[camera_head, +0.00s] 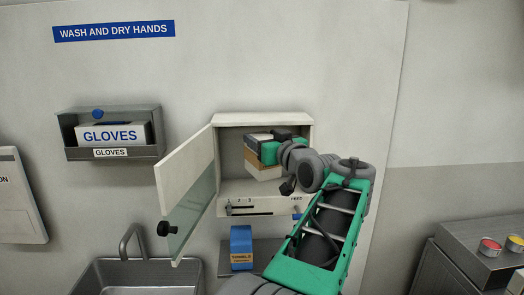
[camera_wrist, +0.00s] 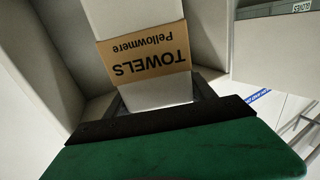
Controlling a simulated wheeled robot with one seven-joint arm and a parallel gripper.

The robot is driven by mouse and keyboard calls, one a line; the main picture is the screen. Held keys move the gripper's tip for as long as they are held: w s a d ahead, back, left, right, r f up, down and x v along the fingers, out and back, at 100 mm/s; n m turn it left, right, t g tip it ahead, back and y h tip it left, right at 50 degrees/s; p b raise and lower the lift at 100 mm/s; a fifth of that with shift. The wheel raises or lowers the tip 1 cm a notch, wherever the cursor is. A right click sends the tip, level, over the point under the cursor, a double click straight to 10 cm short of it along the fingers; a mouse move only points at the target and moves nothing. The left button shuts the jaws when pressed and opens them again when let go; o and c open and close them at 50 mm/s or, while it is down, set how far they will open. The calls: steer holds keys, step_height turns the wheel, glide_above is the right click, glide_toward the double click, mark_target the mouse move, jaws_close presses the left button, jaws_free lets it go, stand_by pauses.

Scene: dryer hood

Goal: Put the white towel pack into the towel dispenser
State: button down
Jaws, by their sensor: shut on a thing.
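The white towel pack (camera_head: 262,170) has a tan paper band. In the head view it is inside the open towel dispenser (camera_head: 262,119), a white wall cabinet. My gripper (camera_head: 268,150) reaches in from the right and is shut on the pack. In the wrist view the pack (camera_wrist: 140,22) shows its band printed "TOWELS Pellowmere", upside down in the picture, and lies between the dark fingers of my gripper (camera_wrist: 158,105). The dispenser's inner walls (camera_wrist: 45,70) surround it. I cannot tell whether the pack touches the dispenser floor.
The dispenser door (camera_head: 188,185) hangs open to the left, with a black knob. A slider and a feed control are on the front panel (camera_head: 240,208). A blue towel pack (camera_head: 241,240) stands on a shelf below. A sink (camera_head: 135,275) and glove box (camera_head: 110,134) are at left.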

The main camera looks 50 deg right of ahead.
mark_target(262, 133)
steer(key=w+d+p, duration=0.1)
steer(key=w+d, duration=0.1)
steer(key=shift+w+d+r, duration=0.15)
steer(key=shift+w+d, duration=0.1)
steer(key=shift+d, duration=0.05)
step_height(262, 133, down, 2)
steer(key=shift+s+f, duration=0.1)
step_height(262, 133, down, 4)
steer(key=shift+a+f+p, duration=0.1)
steer(key=shift+f+p, duration=0.05)
steer(key=shift+p, duration=0.75)
steer(key=shift+f, duration=0.6)
steer(key=shift+c, duration=1.6)
jaws_free()
